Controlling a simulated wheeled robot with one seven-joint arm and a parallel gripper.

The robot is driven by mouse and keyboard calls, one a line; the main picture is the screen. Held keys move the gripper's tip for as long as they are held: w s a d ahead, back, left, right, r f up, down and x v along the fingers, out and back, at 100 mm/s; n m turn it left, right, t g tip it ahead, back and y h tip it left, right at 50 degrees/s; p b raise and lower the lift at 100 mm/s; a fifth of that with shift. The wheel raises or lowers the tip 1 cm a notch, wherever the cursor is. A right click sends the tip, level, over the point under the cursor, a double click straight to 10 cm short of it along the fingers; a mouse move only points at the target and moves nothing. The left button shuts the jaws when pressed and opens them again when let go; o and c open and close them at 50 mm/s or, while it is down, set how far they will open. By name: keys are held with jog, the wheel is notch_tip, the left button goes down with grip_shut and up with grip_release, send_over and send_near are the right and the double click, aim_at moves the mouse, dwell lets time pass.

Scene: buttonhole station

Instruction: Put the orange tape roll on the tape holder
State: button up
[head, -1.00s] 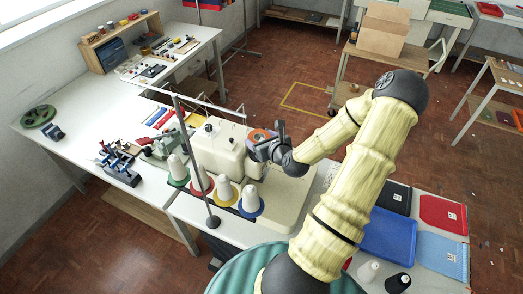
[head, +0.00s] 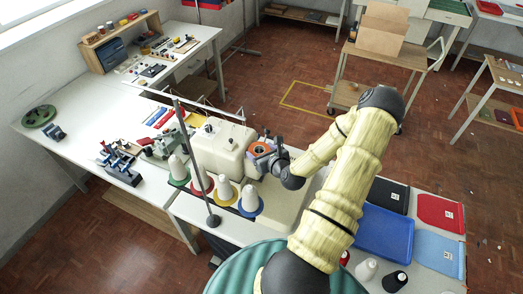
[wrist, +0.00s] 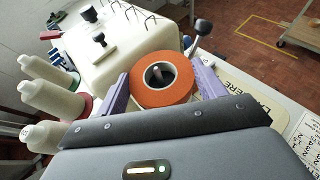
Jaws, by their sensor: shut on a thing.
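The orange tape roll (head: 259,149) is beside the white sewing machine in the head view. In the wrist view the roll (wrist: 160,99) is held between the two purple fingers of my gripper (wrist: 161,76), its round face toward the camera. My gripper (head: 262,157) is shut on it. A dark, post-like shape shows inside the roll's pale core; I cannot tell whether it is the tape holder or whether the roll is around it. I cannot pick out the rest of the tape holder, which may be hidden behind the roll and gripper.
The sewing machine (head: 220,148) stands close at the left of my gripper, with several thread cones (head: 249,200) in front. A thin thread stand (head: 193,150) rises there. A blue tray (head: 385,233) lies to the right. A knob-topped post (wrist: 201,30) stands just behind the roll.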

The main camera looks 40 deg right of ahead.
jog(key=shift+a, duration=0.1)
jog(key=shift+w+f, duration=0.1)
jog(key=shift+f, duration=0.05)
jog(key=o, duration=0.7)
jog(key=shift+c, duration=0.2)
jog(key=shift+s+r+b, duration=0.3)
jog(key=shift+s, duration=0.25)
jog(key=p+v, duration=0.5)
jog(key=v, duration=0.6)
